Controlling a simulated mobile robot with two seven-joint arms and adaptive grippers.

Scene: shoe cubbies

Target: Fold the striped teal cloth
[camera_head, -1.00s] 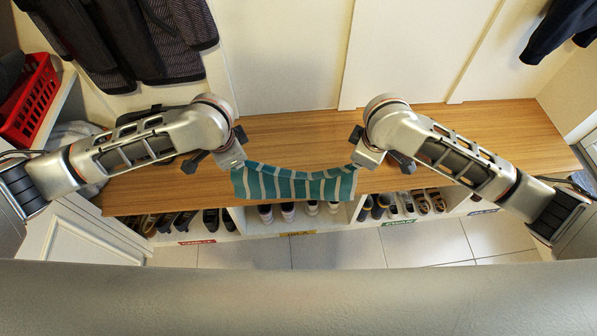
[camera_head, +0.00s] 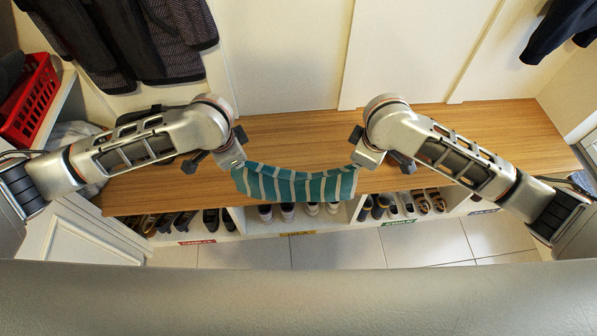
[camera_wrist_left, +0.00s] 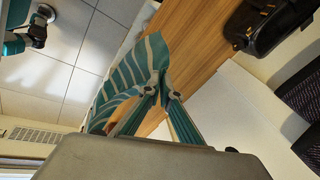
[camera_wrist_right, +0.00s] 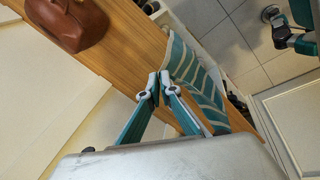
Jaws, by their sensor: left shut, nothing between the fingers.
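The teal cloth with pale stripes (camera_head: 295,187) hangs in a sagging curve between my two grippers, in front of the bench's front edge. My left gripper (camera_wrist_left: 159,87) is shut at the cloth's left upper corner; the cloth (camera_wrist_left: 125,78) touches or lies right behind its fingertips, with nothing seen gripped. My right gripper (camera_wrist_right: 158,84) is shut on the opposite upper corner, and the cloth (camera_wrist_right: 195,75) spreads beyond its fingertips. In the head view, my wrists hide the fingertips of the left gripper (camera_head: 236,166) and the right gripper (camera_head: 361,163).
The wooden bench (camera_head: 290,140) is mostly clear behind the cloth. Shoe cubbies (camera_head: 180,222) with several shoes lie below. A red basket (camera_head: 30,100) is at the left. A brown bag (camera_wrist_right: 70,22) and a black bag (camera_wrist_left: 265,25) show in the wrist views.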

